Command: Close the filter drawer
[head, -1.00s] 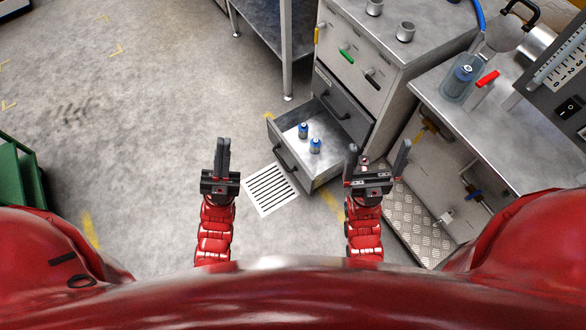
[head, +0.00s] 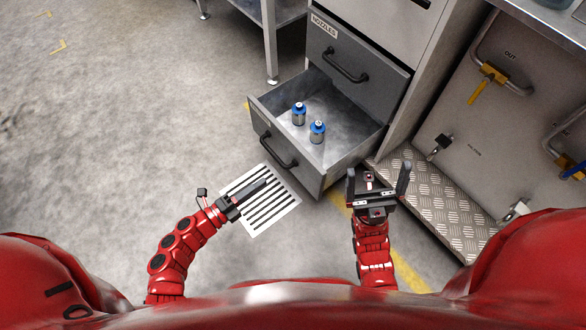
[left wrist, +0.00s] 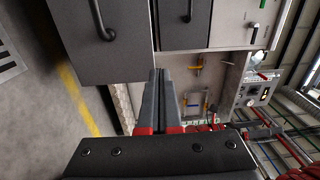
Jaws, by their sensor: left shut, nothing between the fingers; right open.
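The filter drawer (head: 335,157) is the bottom drawer of a grey cabinet and is pulled out. Two blue-capped filter canisters stand inside, one further back (head: 299,114) and one nearer (head: 317,132). Its black handle (head: 278,152) is on the front panel. My left gripper (head: 262,185) is shut and empty, in front of the drawer's front panel and apart from the handle. In the left wrist view the shut fingers (left wrist: 160,100) show below a grey drawer front with a dark handle (left wrist: 101,20). My right gripper (head: 379,180) is open and empty, right of the drawer's near corner.
Above is a shut drawer labelled NOZZLES (head: 350,55). A tread-plate step (head: 435,200) and a panel with yellow-handled valves (head: 488,80) are to the right. Open floor (head: 110,130) lies left.

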